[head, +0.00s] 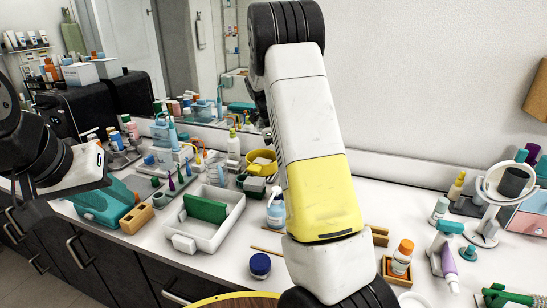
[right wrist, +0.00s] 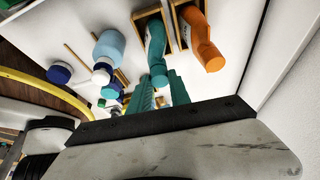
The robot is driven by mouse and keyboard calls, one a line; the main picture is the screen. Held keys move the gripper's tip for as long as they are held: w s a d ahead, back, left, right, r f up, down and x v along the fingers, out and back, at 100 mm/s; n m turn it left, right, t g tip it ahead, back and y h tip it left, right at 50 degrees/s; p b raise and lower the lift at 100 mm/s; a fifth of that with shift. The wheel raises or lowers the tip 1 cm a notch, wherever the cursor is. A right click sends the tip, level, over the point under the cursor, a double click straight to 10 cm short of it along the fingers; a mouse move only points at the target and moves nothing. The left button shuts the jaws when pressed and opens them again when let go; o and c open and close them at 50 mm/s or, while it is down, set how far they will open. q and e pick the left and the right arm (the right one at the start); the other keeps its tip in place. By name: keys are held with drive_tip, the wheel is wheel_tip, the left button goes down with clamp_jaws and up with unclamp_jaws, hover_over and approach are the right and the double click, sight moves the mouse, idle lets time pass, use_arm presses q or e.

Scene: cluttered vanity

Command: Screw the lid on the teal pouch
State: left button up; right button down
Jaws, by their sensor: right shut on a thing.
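In the right wrist view a teal container (right wrist: 155,45) with a narrow end stands in a wooden holder; it may be the teal pouch, but I cannot be sure. Ribbed teal pieces (right wrist: 142,95) show at the edge of my right gripper (right wrist: 165,120). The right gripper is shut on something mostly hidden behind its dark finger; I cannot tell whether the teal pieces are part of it. In the head view my right arm hides this gripper. My left gripper (head: 75,188) hangs at the left near a teal case (head: 105,212); its jaw opening is unclear. I cannot identify the lid.
An orange bottle (right wrist: 202,45) stands beside the teal container. A blue-lidded jar (head: 260,265) and a blue pump bottle (head: 276,212) stand on the counter. A white tray (head: 205,238) holds a green block (head: 205,208). A round mirror (head: 480,190) stands at the right. The mirror wall bounds the back.

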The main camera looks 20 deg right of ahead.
drive_tip(key=m, duration=0.2)
drive_tip(key=m+g+y, duration=0.1)
drive_tip(key=m, duration=0.1)
drive_tip(key=shift+d+m+y, duration=0.1)
drive_tip(key=shift+m+y, duration=0.2)
drive_tip(key=shift+m, duration=0.1)
drive_tip(key=m, duration=0.1)
drive_tip(key=m+y, duration=0.1)
drive_tip(key=m, duration=0.1)
drive_tip(key=shift+w+d+m+g, duration=0.1)
drive_tip(key=shift+d+m+g, duration=0.1)
drive_tip(key=shift+m+g, duration=0.15)
drive_tip(key=shift+a+m+y, duration=0.1)
drive_tip(key=shift+m+y, duration=0.2)
drive_tip(key=shift+m, duration=0.15)
drive_tip(key=m+y, duration=0.1)
drive_tip(key=m, duration=0.3)
drive_tip(key=shift+m+y, duration=0.3)
drive_tip(key=shift+y, duration=0.1)
